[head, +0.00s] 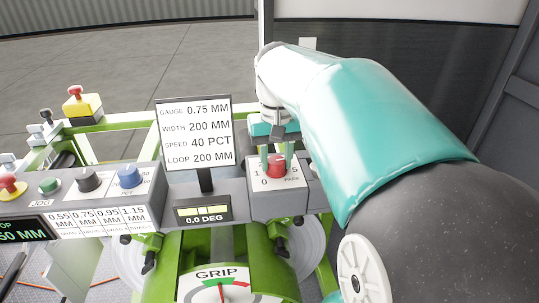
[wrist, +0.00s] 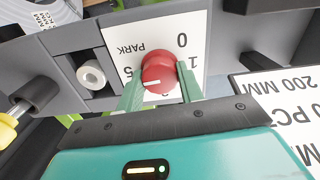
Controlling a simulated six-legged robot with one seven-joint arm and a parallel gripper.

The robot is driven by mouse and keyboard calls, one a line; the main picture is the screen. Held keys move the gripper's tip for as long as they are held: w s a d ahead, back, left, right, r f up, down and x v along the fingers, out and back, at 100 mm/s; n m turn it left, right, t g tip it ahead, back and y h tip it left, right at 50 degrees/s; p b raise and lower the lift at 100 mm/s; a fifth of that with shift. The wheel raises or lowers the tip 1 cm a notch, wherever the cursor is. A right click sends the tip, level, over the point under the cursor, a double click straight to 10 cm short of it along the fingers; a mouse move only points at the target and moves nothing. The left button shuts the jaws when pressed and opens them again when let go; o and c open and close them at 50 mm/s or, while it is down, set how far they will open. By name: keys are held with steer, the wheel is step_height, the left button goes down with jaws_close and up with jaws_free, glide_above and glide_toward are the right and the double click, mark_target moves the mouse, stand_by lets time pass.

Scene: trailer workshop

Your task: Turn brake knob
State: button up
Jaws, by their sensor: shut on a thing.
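The red brake knob (head: 276,165) sits on a white dial plate (head: 262,183) marked 0, 1, 5 and PARK, on the grey console box right of the sign. In the wrist view the knob (wrist: 158,75) shows a white pointer line on its face. The plate there (wrist: 190,30) appears upside down. My gripper (head: 276,160) reaches down to the knob from behind. In the wrist view its two green fingers (wrist: 159,90) stand on either side of the knob, shut on it. The exact setting of the pointer is hard to tell.
A sign (head: 196,130) stands just left of the knob, close to my arm. A blue knob (head: 129,176), a black knob (head: 87,180) and a green button (head: 49,186) line the console. A GRIP gauge (head: 222,288) and a 0.0 DEG display (head: 203,211) are below.

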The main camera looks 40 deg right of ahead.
mark_target(276, 160)
steer(key=n, duration=0.4)
steer(key=shift+r, duration=0.1)
steer(key=shift+n, duration=1.9)
steer(key=o, duration=1)
step_height(276, 160, up, 14)
